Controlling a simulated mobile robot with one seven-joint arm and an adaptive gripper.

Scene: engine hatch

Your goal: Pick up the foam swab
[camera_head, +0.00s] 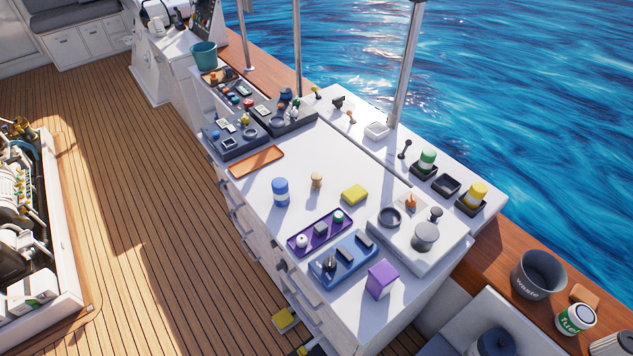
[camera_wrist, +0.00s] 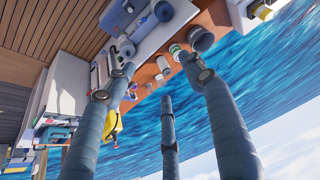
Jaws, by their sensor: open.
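No thing in view is plain enough for me to name it as the foam swab. A small tan piece with a narrowed middle (camera_head: 316,181) stands upright on the white counter. A dark stick with a rounded end (camera_head: 404,149) is on the raised back ledge. A yellow sponge-like block (camera_head: 354,194) lies on the counter. My gripper (camera_wrist: 160,76) shows in the wrist view, with its three blue-grey fingers spread and nothing between them. It is not seen over the counter in the head view.
A waste bin (camera_head: 538,275) stands at the right. The wooden deck (camera_head: 130,170) at the left is clear.

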